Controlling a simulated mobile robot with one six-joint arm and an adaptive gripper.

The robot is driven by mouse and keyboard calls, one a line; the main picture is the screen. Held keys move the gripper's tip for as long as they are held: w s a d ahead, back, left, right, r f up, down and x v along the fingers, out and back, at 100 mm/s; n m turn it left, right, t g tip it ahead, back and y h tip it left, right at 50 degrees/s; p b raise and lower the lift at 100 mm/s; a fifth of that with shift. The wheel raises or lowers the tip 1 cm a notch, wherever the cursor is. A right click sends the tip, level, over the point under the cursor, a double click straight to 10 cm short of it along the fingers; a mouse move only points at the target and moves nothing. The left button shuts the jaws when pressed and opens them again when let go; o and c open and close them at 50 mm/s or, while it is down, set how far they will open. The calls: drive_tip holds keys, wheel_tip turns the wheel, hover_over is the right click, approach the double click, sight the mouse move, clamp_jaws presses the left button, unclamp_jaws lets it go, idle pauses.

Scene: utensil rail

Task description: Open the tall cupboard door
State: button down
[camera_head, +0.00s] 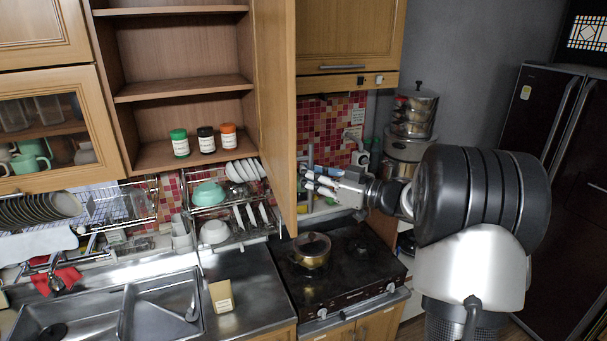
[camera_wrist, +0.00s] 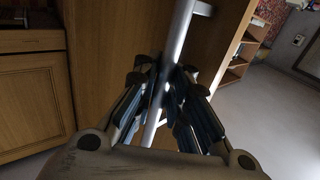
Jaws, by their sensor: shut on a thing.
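The tall cupboard (camera_head: 180,60) is open at the upper middle of the head view, with its wooden shelves showing. Its door (camera_head: 276,100) stands swung out toward the camera, well away from the cupboard front. In the wrist view, a silver bar handle (camera_wrist: 181,38) runs along the wooden door face (camera_wrist: 120,50). My gripper (camera_wrist: 165,85) is shut on this handle, with its fingers on either side of the bar. In the head view, my gripper (camera_head: 312,184) is at the right side of the door, near its lower part. The handle is hard to make out there.
Green, black and orange-lidded jars (camera_head: 206,141) stand on the lowest shelf. A dish rack (camera_head: 235,205) hangs below. A pot (camera_head: 311,250) sits on the stove (camera_head: 345,275) under the door. Stacked steamers (camera_head: 412,120) stand behind my arm, and a dark fridge (camera_head: 540,120) is at right.

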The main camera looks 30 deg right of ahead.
drive_tip(key=shift+s+f, duration=0.15)
drive_tip(key=shift+f, duration=0.1)
drive_tip(key=c, duration=2)
unclamp_jaws()
drive_tip(key=shift+s, duration=0.1)
drive_tip(key=shift+o, duration=1.1)
drive_tip(key=shift+s+r, duration=0.25)
drive_tip(key=shift+s, duration=0.1)
drive_tip(key=shift+o, duration=0.5)
drive_tip(key=shift+w, duration=0.35)
drive_tip(key=v, duration=1.2)
drive_tip(key=shift+w, duration=0.1)
